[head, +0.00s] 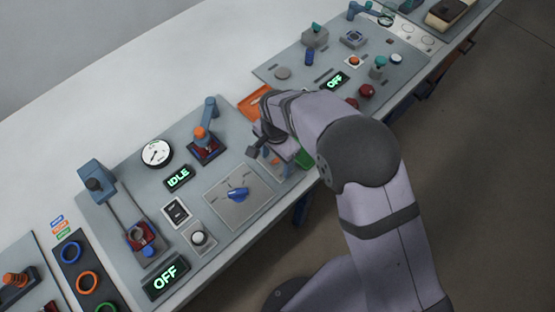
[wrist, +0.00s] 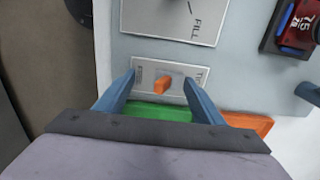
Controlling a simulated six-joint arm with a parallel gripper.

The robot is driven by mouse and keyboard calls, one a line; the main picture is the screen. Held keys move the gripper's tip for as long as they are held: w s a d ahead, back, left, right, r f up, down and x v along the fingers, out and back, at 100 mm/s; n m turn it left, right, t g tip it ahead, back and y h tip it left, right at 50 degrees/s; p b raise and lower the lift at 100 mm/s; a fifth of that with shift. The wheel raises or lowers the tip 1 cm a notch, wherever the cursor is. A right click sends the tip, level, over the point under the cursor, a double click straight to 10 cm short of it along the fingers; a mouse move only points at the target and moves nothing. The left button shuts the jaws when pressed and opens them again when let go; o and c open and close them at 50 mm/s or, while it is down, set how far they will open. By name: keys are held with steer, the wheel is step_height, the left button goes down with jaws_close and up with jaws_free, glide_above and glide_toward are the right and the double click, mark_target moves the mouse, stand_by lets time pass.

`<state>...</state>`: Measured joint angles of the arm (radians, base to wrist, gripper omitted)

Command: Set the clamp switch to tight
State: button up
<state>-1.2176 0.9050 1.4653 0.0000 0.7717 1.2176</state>
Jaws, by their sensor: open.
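The clamp switch is a small orange lever (wrist: 161,86) on a pale plate (wrist: 150,67) in the wrist view. A label starting with T is partly visible at the plate's right; the left label is too small to read. My gripper (wrist: 160,80) is open, with one blue finger on each side of the lever and gaps between them. I cannot tell how far the fingertips are above the plate. In the head view my gripper (head: 267,154) is over the panel's right end and largely hides the switch.
Near the switch are a plate with a blue dial knob (head: 237,194), a green tray (wrist: 160,112) and an orange tray (wrist: 247,122). A blue press-like fixture (head: 209,115), a round gauge (head: 156,153), an IDLE display (head: 178,178) and an OFF display (head: 165,277) stand on the panel.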

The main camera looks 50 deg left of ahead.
steer(key=shift+a+b, duration=0.65)
steer(key=shift+a, duration=1.9)
steer(key=shift+d, duration=0.3)
stand_by(0.8)
steer(key=shift+r, duration=0.1)
step_height(320, 180, up, 7)
steer(key=p, duration=0.5)
stand_by(0.6)
